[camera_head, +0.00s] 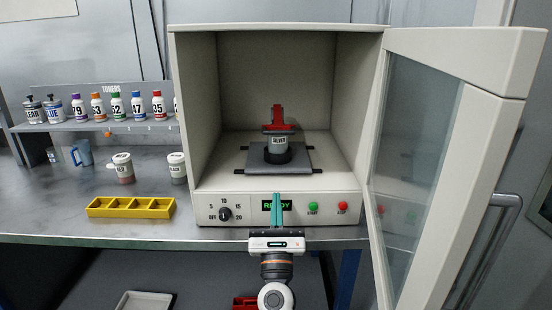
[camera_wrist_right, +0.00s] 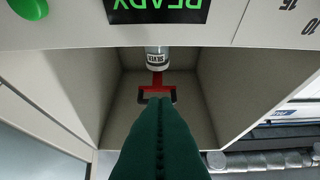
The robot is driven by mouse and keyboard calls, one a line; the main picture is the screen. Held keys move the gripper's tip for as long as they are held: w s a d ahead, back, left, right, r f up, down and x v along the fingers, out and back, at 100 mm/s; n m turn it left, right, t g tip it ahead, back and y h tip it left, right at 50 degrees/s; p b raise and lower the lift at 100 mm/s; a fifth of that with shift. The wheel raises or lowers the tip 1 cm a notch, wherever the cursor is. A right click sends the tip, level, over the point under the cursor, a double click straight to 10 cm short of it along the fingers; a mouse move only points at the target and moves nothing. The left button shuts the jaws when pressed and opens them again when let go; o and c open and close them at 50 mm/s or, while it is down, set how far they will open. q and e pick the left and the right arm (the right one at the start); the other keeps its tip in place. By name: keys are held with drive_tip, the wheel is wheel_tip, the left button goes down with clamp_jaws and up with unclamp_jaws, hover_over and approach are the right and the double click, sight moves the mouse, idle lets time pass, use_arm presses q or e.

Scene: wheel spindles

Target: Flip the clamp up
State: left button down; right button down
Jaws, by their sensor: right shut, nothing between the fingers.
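The red clamp (camera_head: 277,116) is inside the open machine, at the grey can labelled SILVER (camera_head: 278,143). Its red part stands up above and behind the can, with a crosspiece near the can's top. I cannot tell its exact angle or whether it touches the lid. The can sits in a dark holder on a grey plate (camera_head: 300,165). The clamp (camera_wrist_right: 157,80) and can (camera_wrist_right: 157,60) also show in the right wrist view. My right gripper (camera_head: 277,197) is shut and empty in front of the control panel, apart from the clamp. My left gripper is not in view.
The machine's glass door (camera_head: 420,140) stands open to the right. The front panel has a dial (camera_head: 225,214), a READY display and green and red buttons (camera_head: 342,208). A yellow tray (camera_head: 130,207) and toner cups (camera_head: 122,167) stand on the bench at left. The opening is clear.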

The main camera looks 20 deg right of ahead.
drive_tip(key=shift+s, duration=0.15)
drive_tip(key=shift+r, duration=0.1)
drive_tip(key=p+x, duration=0.3)
drive_tip(key=x, duration=0.7)
drive_tip(key=shift+w+r, duration=0.2)
drive_tip(key=shift+r, duration=0.15)
wheel_tip(320, 180, up, 2)
drive_tip(key=shift+w+r+p, duration=0.15)
drive_tip(key=shift+p, duration=0.55)
drive_tip(key=shift+d+r, duration=0.1)
drive_tip(key=shift+r, duration=0.3)
drive_tip(key=shift+w, duration=0.2)
